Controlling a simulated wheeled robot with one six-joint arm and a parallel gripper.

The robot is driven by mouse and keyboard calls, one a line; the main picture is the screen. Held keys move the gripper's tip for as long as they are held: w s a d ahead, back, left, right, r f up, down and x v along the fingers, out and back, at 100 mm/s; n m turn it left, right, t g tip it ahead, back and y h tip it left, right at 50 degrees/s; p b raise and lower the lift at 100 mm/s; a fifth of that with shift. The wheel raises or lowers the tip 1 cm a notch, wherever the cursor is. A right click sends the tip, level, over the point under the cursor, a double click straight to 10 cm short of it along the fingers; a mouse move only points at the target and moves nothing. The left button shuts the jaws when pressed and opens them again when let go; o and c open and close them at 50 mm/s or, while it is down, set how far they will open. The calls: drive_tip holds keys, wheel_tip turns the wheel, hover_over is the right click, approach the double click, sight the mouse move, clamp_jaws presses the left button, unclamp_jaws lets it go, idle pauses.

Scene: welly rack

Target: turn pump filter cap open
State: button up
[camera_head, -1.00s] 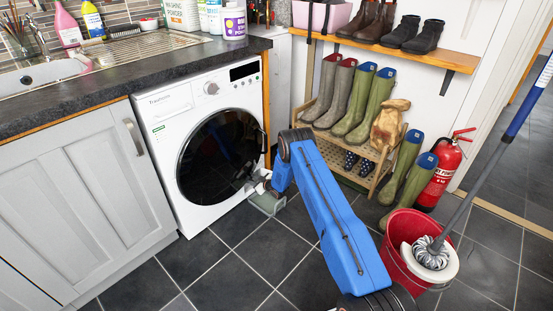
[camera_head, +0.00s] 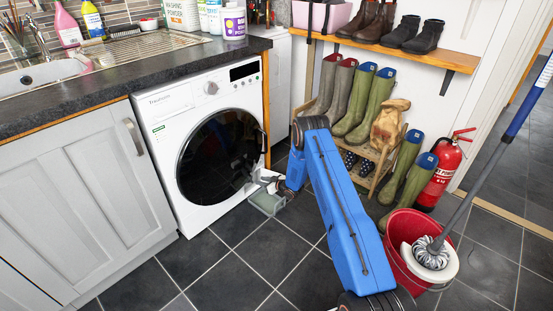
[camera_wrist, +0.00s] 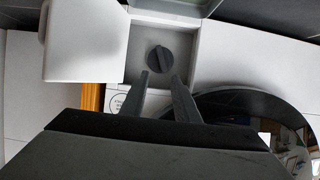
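The pump filter cap (camera_wrist: 159,59) is a dark round knob with a raised grip bar. It sits in a pale square recess in the washing machine's lower front, seen in the wrist view. A white flap (camera_wrist: 85,40) stands open beside the recess. My gripper (camera_wrist: 157,80) is open, with its two dark fingers apart and pointing at the cap. The fingertips appear just short of the cap; the exact gap cannot be told. In the head view my gripper (camera_head: 261,180) is at the lower right of the white washing machine (camera_head: 165,165), and the cap is hidden there.
A grey tray (camera_head: 267,203) is on the floor below my gripper. A red bucket (camera_head: 400,265) with a mop stands at the right. A boot rack (camera_head: 365,150) with wellies is behind my arm. Tiled floor is clear in front of the machine.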

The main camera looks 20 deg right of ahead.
drive_tip(key=v, duration=1)
wheel_tip(320, 180, up, 17)
drive_tip(key=w+d+h, duration=0.2)
drive_tip(key=h, duration=0.1)
drive_tip(key=shift+f+m+g, duration=0.15)
drive_tip(key=shift+m+g, duration=0.15)
drive_tip(key=shift+d, duration=0.1)
